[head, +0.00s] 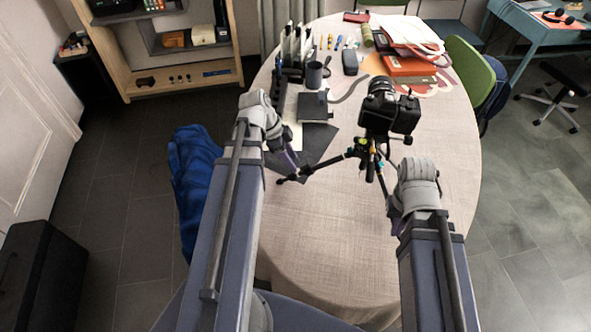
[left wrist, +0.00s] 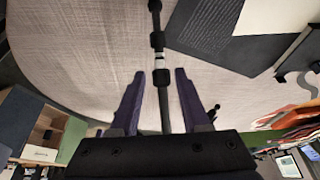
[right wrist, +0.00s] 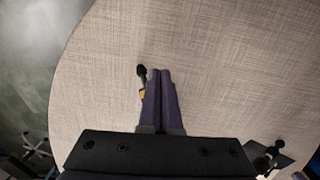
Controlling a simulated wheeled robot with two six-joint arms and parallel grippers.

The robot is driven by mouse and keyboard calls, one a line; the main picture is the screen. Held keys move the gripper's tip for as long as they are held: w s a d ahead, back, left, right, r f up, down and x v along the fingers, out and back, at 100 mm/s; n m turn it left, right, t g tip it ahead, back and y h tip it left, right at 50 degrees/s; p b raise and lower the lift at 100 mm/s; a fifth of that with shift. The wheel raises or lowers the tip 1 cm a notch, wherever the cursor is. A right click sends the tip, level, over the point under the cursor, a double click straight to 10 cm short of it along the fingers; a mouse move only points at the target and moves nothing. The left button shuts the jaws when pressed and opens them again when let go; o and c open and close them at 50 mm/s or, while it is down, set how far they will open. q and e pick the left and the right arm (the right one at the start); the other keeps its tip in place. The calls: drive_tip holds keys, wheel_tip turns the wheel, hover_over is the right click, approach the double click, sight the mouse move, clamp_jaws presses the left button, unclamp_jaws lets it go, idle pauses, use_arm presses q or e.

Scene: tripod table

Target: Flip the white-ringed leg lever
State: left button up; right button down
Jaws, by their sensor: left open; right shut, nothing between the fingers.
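A black camera (head: 390,112) stands on a small black tripod (head: 369,153) on the table. One tripod leg (head: 327,163) reaches left along the tabletop. In the left wrist view this leg (left wrist: 168,110) runs between my left fingers, with a white ring (left wrist: 160,58) just beyond the fingertips and a dark lever clamp (left wrist: 161,77) between them. My left gripper (left wrist: 159,74) is open around the leg; it is also in the head view (head: 293,163). My right gripper (right wrist: 160,72) is shut and empty, beside a black-tipped leg with a yellow ring (right wrist: 142,94); its fingers partly hide that leg.
The round table (head: 320,245) has bare cloth at the front and right. Dark sheets and a notebook (head: 312,106) lie behind the left leg. A mug (head: 313,74), red case (head: 408,66) and papers stand farther back. A green chair (head: 470,70) is at the right.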

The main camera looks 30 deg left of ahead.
sight(299, 170)
use_arm(q)
drive_tip(key=b+x, duration=0.2)
drive_tip(key=x, duration=0.1)
drive_tip(key=shift+f, duration=0.15)
use_arm(e)
wheel_tip(299, 170, down, 3)
drive_tip(key=shift+f, duration=0.1)
use_arm(q)
drive_tip(key=shift+c, duration=0.3)
clamp_jaws()
